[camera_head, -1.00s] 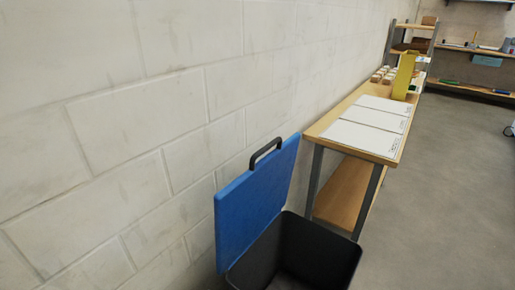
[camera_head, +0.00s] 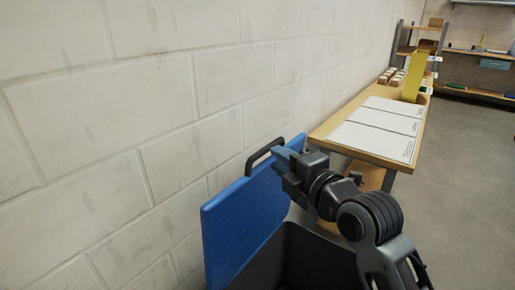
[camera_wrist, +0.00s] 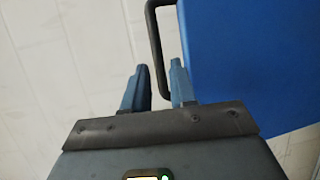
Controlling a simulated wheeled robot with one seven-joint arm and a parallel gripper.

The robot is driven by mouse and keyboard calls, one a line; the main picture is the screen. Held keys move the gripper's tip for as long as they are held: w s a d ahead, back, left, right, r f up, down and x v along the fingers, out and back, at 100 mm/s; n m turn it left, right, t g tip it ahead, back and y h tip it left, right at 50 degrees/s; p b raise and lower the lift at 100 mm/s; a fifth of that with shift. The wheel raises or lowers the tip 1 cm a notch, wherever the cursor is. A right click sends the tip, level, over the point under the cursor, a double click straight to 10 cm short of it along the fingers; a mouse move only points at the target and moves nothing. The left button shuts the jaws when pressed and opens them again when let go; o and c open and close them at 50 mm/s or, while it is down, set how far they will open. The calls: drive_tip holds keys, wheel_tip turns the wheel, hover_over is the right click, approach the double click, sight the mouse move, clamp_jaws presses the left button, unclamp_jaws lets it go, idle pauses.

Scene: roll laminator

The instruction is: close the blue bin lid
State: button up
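The blue bin lid (camera_head: 238,222) stands open, tilted up on the wall side of the dark bin (camera_head: 315,262). Its black handle (camera_head: 264,154) sticks out from the lid's top edge. My arm hides part of the bin.
A white block wall (camera_head: 130,130) runs close along the left. A wooden table (camera_head: 390,158) with white sheets (camera_head: 378,130) and a yellow holder (camera_head: 414,76) stands beyond the bin. Shelves are at the back. The grey floor (camera_head: 465,190) on the right is clear.

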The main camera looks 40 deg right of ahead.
drive_tip(key=x, duration=0.8)
drive_tip(key=shift+r+p, duration=0.1)
drive_tip(key=shift+p, duration=0.2)
clamp_jaws()
